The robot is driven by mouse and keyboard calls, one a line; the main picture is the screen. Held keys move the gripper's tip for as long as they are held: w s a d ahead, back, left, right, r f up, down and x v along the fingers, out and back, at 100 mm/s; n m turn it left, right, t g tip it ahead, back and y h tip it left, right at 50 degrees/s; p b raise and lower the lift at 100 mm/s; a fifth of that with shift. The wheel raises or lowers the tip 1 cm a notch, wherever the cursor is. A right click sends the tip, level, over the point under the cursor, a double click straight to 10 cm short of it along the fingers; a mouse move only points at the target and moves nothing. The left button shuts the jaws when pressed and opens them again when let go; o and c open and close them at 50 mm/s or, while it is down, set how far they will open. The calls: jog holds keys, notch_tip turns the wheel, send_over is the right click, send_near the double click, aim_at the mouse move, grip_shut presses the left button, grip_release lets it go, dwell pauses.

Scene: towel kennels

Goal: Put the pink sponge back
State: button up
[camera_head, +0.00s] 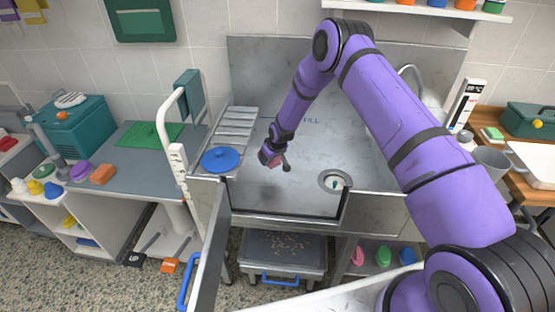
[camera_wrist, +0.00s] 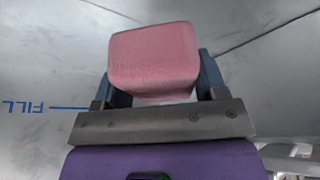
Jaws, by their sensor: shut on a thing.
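The pink sponge (camera_wrist: 153,58) is a rounded block between my gripper's two fingers in the wrist view. My gripper (camera_head: 274,159) is shut on it and hangs inside the steel tub (camera_head: 305,190), left of the drain. In the head view the sponge is small and mostly hidden by the gripper. Blue "FILL" lettering and a line (camera_wrist: 40,107) show on the tub's wall behind it. I cannot tell how far the sponge is from the metal.
A blue round lid (camera_head: 220,159) lies left of the tub. A grey door (camera_head: 208,255) stands open in front. A wooden counter (camera_head: 530,190) at right holds a green sponge (camera_head: 493,134) and a grey cup (camera_head: 492,162).

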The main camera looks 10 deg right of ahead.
jog(key=s+d+r+m+h, duration=0.1)
jog(key=s+d+r+m, duration=0.3)
jog(key=s+d+r, duration=0.85)
jog(key=w+a+r+n+y, duration=0.1)
jog(key=w+a+r+n, duration=0.15)
jog(key=w+a, duration=0.65)
jog(key=w+a+r+n, duration=0.25)
jog(key=w+a, duration=0.35)
jog(key=a, duration=0.4)
jog(key=m, duration=0.1)
send_over(239, 114)
jog(key=s, duration=0.2)
jog(key=shift+w+d+f, duration=0.15)
jog(key=shift+d+f, duration=0.1)
jog(key=shift+f, duration=0.2)
jog(key=shift+w, duration=0.15)
jog(key=shift+f, duration=1.75)
jog(key=shift+f, duration=0.1)
jog(key=o, duration=0.9)
jog(key=shift+c, duration=0.2)
